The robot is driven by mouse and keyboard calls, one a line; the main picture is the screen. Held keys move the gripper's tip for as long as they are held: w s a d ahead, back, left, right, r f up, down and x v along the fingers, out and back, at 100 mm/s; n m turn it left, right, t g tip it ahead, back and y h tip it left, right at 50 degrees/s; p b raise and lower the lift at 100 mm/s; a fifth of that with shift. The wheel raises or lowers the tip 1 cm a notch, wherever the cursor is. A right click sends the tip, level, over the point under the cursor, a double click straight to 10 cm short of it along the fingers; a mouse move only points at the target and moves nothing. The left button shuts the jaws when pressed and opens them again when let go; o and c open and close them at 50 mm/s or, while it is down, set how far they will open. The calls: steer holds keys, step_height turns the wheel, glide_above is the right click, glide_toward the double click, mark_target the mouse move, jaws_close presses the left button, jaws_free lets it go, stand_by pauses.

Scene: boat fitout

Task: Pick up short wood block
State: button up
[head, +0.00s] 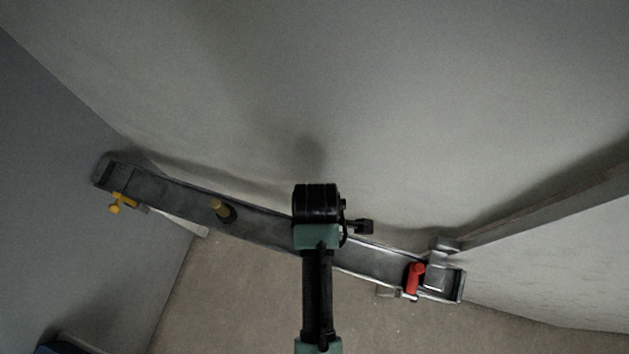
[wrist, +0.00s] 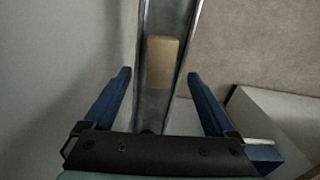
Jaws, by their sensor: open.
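The short wood block (wrist: 162,62) is a tan block in the wrist view, lying on a narrow grey metal shelf. It is ahead of my gripper (wrist: 158,76), roughly centred between the two blue fingers. The fingers are apart, one on each side of the shelf in the picture, and nothing is held. In the head view my arm's end (head: 317,207) is over the middle of the long shelf (head: 268,226).
The shelf runs along a pale curved wall (head: 400,100). A yellow fitting (head: 122,202) is at its left end, a small yellow-brown item (head: 220,209) stands left of my arm, and a red-handled item (head: 414,278) is at the right. The floor (head: 240,300) in front looks clear.

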steer(key=shift+a+f, duration=0.1)
steer(key=shift+f, duration=2.2)
jaws_close()
